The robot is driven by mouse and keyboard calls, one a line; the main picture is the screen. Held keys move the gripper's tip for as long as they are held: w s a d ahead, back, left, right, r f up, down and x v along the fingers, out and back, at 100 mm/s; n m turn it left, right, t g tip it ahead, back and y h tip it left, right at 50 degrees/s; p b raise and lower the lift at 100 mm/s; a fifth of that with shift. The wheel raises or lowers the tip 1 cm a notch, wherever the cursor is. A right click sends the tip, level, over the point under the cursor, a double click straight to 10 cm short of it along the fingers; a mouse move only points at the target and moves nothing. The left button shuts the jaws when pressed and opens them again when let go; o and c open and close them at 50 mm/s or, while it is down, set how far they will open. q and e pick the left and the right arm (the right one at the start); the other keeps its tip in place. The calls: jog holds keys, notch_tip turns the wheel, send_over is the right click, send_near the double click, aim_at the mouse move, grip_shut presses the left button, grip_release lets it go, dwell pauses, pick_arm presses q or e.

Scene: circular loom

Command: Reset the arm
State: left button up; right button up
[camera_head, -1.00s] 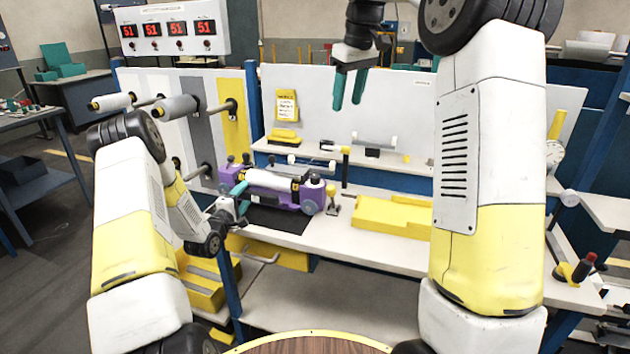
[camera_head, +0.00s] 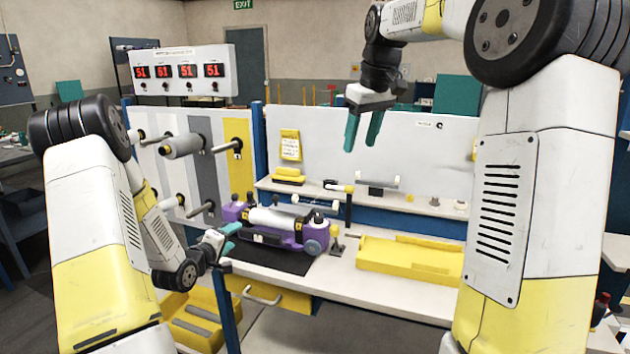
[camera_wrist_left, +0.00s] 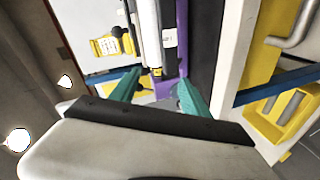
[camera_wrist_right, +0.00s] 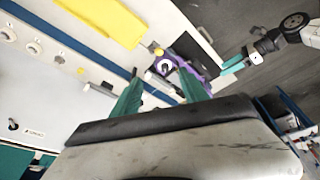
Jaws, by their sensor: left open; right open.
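My left gripper (camera_head: 226,245) is at the front left of the workbench, with its teal fingers apart and nothing between them. It is beside the left end of the purple loom machine (camera_head: 262,239), which holds a white roller and sits on a black mat (camera_head: 270,258). In the left wrist view the open fingers (camera_wrist_left: 155,95) show with the purple frame beyond them. My right gripper (camera_head: 364,131) is raised high before the white back panel, its fingers apart and pointing down. In the right wrist view its open fingers (camera_wrist_right: 165,95) are empty, with the loom below.
A yellow tray (camera_head: 408,262) lies on the bench right of the loom. Rollers on spindles (camera_head: 184,146) stick out from the left panel. A counter box (camera_head: 184,71) reads 51 on its displays. A shelf (camera_head: 400,209) behind holds small parts.

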pick_arm(q)
jog(key=s+d+r+m+g+y, duration=0.1)
jog(key=s+r+m+g+y, duration=0.15)
jog(key=s+r, duration=0.4)
jog(key=s+d+r+m+g+y, duration=0.1)
jog(key=s+d+r+m+g, duration=0.2)
jog(key=r, duration=0.6)
jog(key=s+d+r+m+g, duration=0.1)
jog(key=s+d+r+m, duration=0.1)
jog(key=s, duration=0.6)
jog(key=s+d+r+m+g+h, duration=0.1)
jog(key=s+d+m, duration=0.1)
jog(key=s, duration=0.6)
jog(key=s+d+r+m+g+h, duration=0.1)
jog(key=s+d+r+m, duration=0.1)
jog(key=s, duration=0.6)
jog(key=shift+s+d+r, duration=0.15)
jog(key=shift+r, duration=0.2)
pick_arm(e)
jog(key=s+d+f+m+t, duration=0.1)
jog(key=s+f+m, duration=0.2)
jog(key=s, duration=1.1)
jog(key=s+d+f+m+t, duration=0.2)
jog(key=s+f, duration=0.5)
jog(key=s, duration=0.6)
jog(key=shift+s+d+m+y, duration=0.15)
jog(key=shift+s+m+y, duration=0.25)
jog(key=shift+m, duration=0.3)
jog(key=shift+f, duration=0.1)
